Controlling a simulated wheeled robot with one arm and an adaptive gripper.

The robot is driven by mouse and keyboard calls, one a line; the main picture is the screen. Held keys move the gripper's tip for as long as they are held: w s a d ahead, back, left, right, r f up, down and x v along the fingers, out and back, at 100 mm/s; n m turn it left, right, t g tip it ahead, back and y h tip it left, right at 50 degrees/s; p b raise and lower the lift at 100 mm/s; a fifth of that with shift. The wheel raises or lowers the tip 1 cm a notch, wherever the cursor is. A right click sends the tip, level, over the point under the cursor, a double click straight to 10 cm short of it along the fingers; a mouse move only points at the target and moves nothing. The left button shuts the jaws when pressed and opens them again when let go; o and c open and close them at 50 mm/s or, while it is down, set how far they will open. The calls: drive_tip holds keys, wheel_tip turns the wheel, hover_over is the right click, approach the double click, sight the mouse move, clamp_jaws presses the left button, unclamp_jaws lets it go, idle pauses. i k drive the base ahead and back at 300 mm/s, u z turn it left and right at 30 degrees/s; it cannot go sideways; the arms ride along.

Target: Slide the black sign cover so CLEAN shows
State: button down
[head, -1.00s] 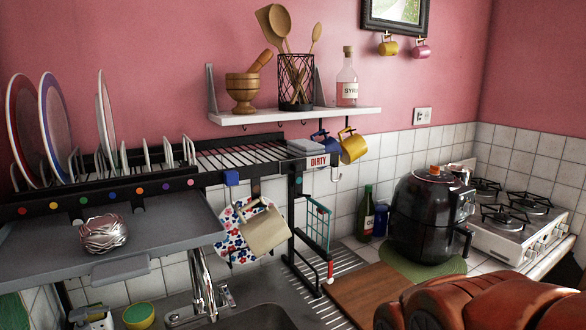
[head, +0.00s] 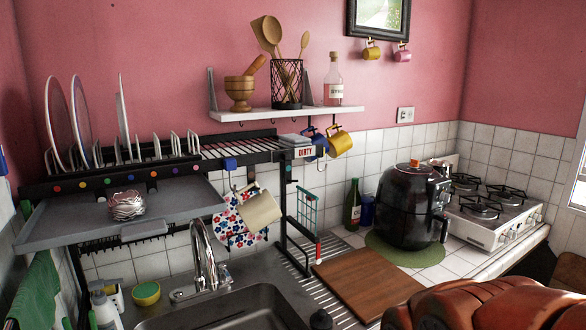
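The sign (head: 306,153) is a small white plate at the right front end of the black rack, and it reads DIRTY. The word CLEAN does not show. I cannot clearly make out the black cover against the dark rack end beside the sign. My gripper is not in view.
The black dish rack (head: 110,180) holds plates and spans the sink (head: 255,310). Blue and yellow mugs (head: 340,142) hang beside the sign, under the white shelf (head: 290,113). A black air fryer (head: 410,210), cutting board (head: 365,285) and stove (head: 490,215) stand to the right.

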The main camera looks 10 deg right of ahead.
sight(288, 155)
drive_tip(key=k, duration=0.15)
drive_tip(key=u, duration=0.8)
drive_tip(key=i, duration=0.5)
drive_tip(key=u, duration=0.05)
